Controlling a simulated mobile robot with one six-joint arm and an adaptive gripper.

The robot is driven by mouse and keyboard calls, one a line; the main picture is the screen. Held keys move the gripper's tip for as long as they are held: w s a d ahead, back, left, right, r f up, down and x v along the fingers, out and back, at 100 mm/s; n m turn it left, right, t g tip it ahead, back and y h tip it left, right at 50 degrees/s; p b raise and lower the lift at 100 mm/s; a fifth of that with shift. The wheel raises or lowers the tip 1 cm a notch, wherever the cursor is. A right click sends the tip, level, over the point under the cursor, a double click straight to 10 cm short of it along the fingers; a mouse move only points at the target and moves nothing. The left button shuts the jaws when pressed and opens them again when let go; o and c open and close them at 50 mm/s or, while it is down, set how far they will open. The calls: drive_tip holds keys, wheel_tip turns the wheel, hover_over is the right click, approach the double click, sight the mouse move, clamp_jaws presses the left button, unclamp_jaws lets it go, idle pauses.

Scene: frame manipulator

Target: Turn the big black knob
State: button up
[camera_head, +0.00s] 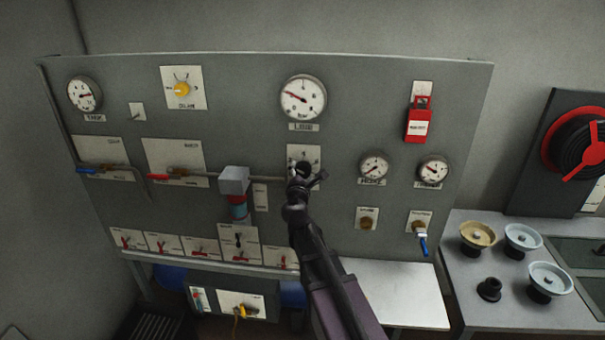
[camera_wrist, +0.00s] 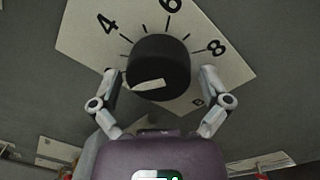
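The big black knob (camera_wrist: 158,64) fills the top middle of the wrist view, on a white dial plate (camera_wrist: 240,68) marked 4, 6 and 8. A white pointer mark shows on the knob's lower left face. My gripper (camera_wrist: 158,76) is open, with one finger on each side of the knob and a visible gap on both sides. In the head view my gripper (camera_head: 304,172) is in front of the dial plate (camera_head: 303,151), below the central gauge, and mostly hides the knob.
Several round handles, including a tan one (camera_head: 477,234), stand on the right counter.

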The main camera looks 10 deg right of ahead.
idle(0.3)
drive_tip(key=s+a+f+m+g+b, duration=0.2)
drive_tip(key=a+f+m, duration=0.1)
drive_tip(key=f+m, duration=0.25)
drive_tip(key=s+d+f+m+g+p, duration=0.1)
drive_tip(key=s+d+f+m+g, duration=0.75)
drive_tip(key=s+m, duration=0.35)
drive_tip(key=s+a+f+m+g+y, duration=0.2)
drive_tip(key=s+g, duration=0.1)
drive_tip(key=s, duration=0.4)
drive_tip(key=s+a+f+m+g+y+p, duration=0.1)
drive_tip(key=s+a+f+m+g+y, duration=0.2)
drive_tip(key=s, duration=0.5)
drive_tip(key=shift+f+m+g, duration=0.25)
drive_tip(key=shift+m+g, duration=0.1)
drive_tip(key=shift+g, duration=0.3)
